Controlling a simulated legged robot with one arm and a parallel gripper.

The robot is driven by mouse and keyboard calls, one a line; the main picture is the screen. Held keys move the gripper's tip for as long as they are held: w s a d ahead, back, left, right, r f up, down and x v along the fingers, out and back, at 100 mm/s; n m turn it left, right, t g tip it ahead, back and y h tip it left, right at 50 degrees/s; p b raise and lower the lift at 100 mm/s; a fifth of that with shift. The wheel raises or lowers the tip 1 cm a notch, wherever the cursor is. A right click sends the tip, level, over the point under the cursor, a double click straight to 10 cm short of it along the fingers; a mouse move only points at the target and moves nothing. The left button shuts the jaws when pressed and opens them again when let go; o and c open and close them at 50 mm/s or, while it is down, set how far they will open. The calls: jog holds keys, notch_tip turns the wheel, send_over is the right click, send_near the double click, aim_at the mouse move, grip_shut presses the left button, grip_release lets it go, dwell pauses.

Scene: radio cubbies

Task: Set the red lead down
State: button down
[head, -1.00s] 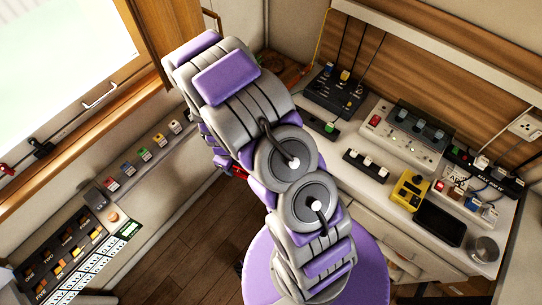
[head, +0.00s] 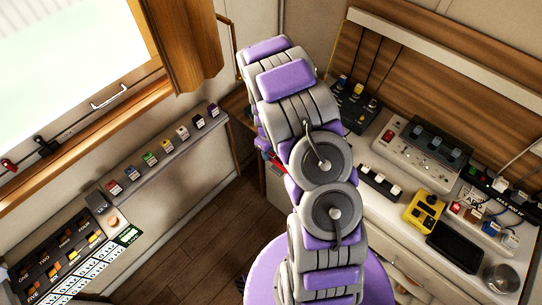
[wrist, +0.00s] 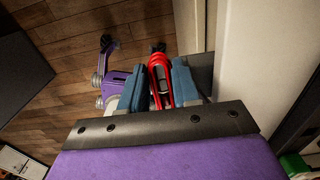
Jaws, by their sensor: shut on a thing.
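My gripper (wrist: 157,88) shows in the wrist view with its two blue-grey fingers closed on the red lead (wrist: 160,62). The lead is a red loop that sticks up between the fingers, with a dark gap inside it. Wooden floor and a pale panel lie beyond it. In the head view a small red bit of the lead (head: 263,161) shows at the left edge of my arm. The arm hides the gripper there.
A desk on the right holds a grey switch box (head: 425,150), a yellow box (head: 425,212) and a black box (head: 356,103). A narrow ledge (head: 165,158) with several coloured blocks runs along the left wall. Wooden floor (head: 205,235) lies open between.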

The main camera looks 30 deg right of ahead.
jog(key=shift+w+d, duration=0.25)
notch_tip(320, 180, down, 4)
jog(key=shift+r+b, duration=0.15)
jog(key=shift+b, duration=0.7)
jog(key=shift+r, duration=0.1)
jog(key=shift+d, duration=0.1)
jog(key=c, duration=0.8)
grip_release()
